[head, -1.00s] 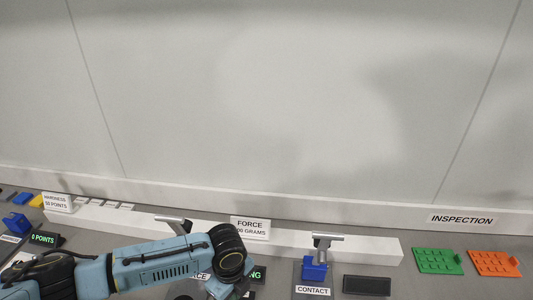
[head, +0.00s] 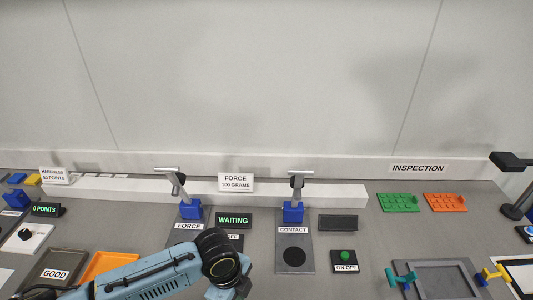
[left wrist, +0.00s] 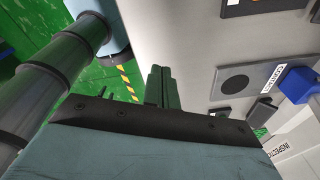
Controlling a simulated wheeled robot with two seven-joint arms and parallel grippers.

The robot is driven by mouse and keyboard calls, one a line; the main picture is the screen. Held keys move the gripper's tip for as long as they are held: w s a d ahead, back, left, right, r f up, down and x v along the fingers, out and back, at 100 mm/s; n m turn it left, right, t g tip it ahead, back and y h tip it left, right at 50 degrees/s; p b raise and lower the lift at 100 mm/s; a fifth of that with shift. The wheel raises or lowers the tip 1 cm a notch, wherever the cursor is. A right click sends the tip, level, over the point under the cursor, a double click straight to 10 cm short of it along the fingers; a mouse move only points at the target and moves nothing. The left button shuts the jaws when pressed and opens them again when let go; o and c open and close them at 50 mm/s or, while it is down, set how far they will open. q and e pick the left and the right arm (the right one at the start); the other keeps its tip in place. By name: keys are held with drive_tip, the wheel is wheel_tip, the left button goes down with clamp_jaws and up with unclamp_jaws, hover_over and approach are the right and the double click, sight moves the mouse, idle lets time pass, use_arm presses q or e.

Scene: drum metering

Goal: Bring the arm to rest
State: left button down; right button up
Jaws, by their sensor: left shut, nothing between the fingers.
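My left arm comes in from the lower left in the head view. Its wrist is over the front of the bench, and the gripper (head: 236,291) is small and partly cut off by the bottom edge. In the left wrist view the two fingers of my left gripper (left wrist: 160,88) are together, with nothing between them. They are close to the pale front part of the bench (left wrist: 175,35), with green floor to the left. My right gripper is not in view.
The force stand (head: 190,211) and contact stand (head: 293,213) are behind my wrist. An orange tray (head: 108,266) is left of it. A green button box (head: 345,259) and a grey fixture (head: 445,280) are to the right. A WAITING display (head: 233,219) is lit.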

use_arm(q)
drive_tip(key=s+d+r+n+t+h, duration=0.1)
drive_tip(key=s+d+r+n+h, duration=0.25)
drive_tip(key=s+n, duration=0.3)
drive_tip(key=s+a+r+n+t+y, duration=0.1)
drive_tip(key=s+a+n+y, duration=0.1)
drive_tip(key=s+a+n, duration=0.45)
drive_tip(key=s+a+r+n+t+y, duration=0.1)
drive_tip(key=s+a+r+n+y, duration=0.15)
drive_tip(key=a+n, duration=0.75)
wheel_tip(320, 180, down, 35)
drive_tip(key=s+a+m+g+b, duration=0.1)
drive_tip(key=s+a+m+b, duration=0.1)
drive_tip(key=b, duration=0.7)
drive_tip(key=s+a+f+b, duration=0.1)
drive_tip(key=s+f+b, duration=0.2)
drive_tip(key=s+f, duration=0.5)
drive_tip(key=s+a+f+g+b, duration=0.1)
drive_tip(key=s+a+f+b, duration=0.1)
drive_tip(key=s+f, duration=0.6)
wheel_tip(320, 180, down, 5)
drive_tip(key=shift+s+y+b, duration=0.25)
drive_tip(key=shift+y+b, duration=0.05)
drive_tip(key=shift+b, duration=0.35)
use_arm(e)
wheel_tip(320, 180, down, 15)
